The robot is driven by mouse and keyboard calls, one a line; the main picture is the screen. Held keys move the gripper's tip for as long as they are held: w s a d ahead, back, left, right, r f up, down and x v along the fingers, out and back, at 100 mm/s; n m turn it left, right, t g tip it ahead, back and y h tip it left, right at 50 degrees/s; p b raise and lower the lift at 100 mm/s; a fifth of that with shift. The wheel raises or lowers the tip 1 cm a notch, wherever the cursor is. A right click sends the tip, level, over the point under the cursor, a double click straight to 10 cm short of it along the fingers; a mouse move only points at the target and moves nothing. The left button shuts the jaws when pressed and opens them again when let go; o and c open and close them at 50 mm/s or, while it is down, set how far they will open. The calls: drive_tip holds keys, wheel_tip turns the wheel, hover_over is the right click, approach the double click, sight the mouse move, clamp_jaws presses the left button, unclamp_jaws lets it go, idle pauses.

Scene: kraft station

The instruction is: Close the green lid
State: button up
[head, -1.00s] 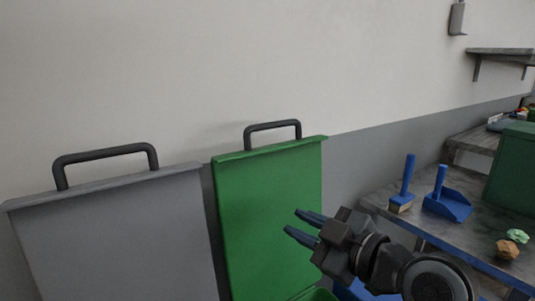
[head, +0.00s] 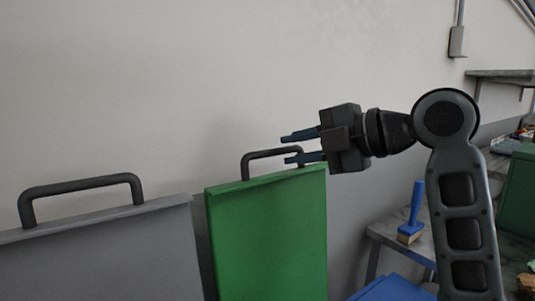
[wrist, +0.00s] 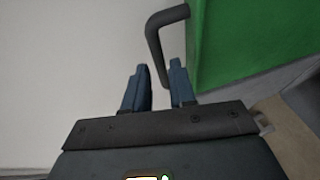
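The green lid (head: 268,235) stands raised and upright against the wall in the head view. Its dark handle (head: 270,155) sticks up from the top edge. My gripper (head: 286,149) is at the height of this handle, at its right part, with its blue fingers pointing left. The fingers are apart. In the wrist view, the green lid (wrist: 250,40) is at the upper right, and part of the handle (wrist: 154,45) shows in the gap between the fingertips (wrist: 158,70). I cannot tell whether the handle is truly between the fingers or beyond them.
A grey lid (head: 105,250) with a dark handle (head: 80,187) stands upright to the left. At the right, a workbench (head: 385,232) holds a blue-handled brush (head: 412,215). A blue surface (head: 392,289) lies low right of the green lid. The wall above is bare.

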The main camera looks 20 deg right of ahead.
sight(280, 152)
drive_tip(key=x, duration=0.6)
drive_tip(key=shift+w+a+f, duration=0.1)
drive_tip(key=shift+w, duration=0.1)
drive_tip(key=shift+c, duration=0.5)
clamp_jaws()
